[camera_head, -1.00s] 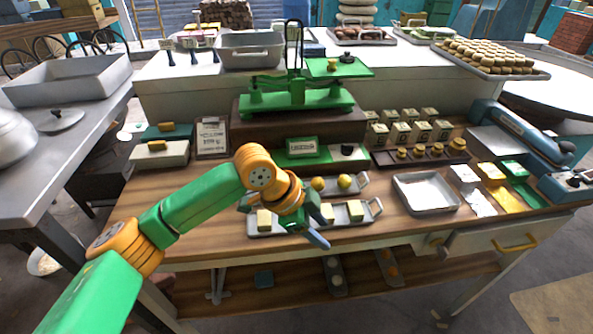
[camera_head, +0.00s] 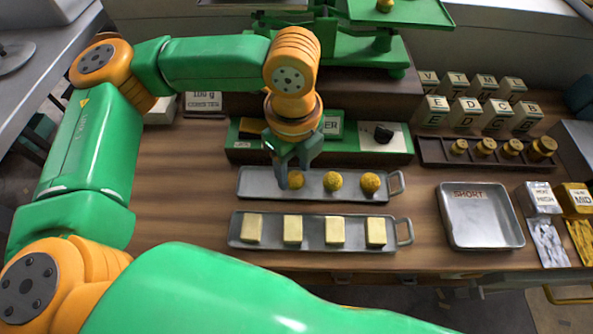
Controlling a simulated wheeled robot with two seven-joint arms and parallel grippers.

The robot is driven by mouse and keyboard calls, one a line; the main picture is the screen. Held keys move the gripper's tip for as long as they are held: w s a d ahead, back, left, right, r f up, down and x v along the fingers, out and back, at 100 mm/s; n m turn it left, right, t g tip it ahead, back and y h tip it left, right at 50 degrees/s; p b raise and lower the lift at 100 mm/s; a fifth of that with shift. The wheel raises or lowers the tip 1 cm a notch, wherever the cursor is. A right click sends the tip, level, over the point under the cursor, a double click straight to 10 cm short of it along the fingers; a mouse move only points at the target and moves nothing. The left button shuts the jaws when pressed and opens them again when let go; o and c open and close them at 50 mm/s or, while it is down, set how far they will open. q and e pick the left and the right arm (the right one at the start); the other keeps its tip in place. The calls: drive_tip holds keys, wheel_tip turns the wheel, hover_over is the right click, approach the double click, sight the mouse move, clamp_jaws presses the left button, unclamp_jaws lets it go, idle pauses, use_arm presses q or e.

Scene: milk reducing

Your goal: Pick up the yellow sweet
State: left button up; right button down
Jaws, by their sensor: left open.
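Three round golden-yellow sweets lie in a row on the upper grey tray (camera_head: 252,183): the left sweet (camera_head: 295,180), the middle sweet (camera_head: 333,181) and the right sweet (camera_head: 370,183). Several pale yellow square blocks, one of them the leftmost block (camera_head: 252,228), stand on the lower grey tray (camera_head: 272,231). My left gripper (camera_head: 293,174) is open and points down over the left end of the upper tray. Its fingers are at the left round sweet and partly overlap it; I cannot tell whether they touch it. My right gripper is not in view.
A green balance scale (camera_head: 375,55) stands behind, with a round yellow piece (camera_head: 385,5) on its pan. A green panel with a dark knob (camera_head: 383,134) sits just behind the upper tray. An empty tray marked SHORT (camera_head: 480,215) lies to the right, near small brass weights (camera_head: 485,147).

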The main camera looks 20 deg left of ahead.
sight(293, 180)
use_arm(q)
wheel_tip(293, 180, down, 3)
drive_tip(key=shift+f, duration=0.1)
drive_tip(key=shift+s, duration=0.1)
drive_tip(key=shift+c, duration=0.9)
drive_tip(key=shift+s, duration=0.1)
clamp_jaws()
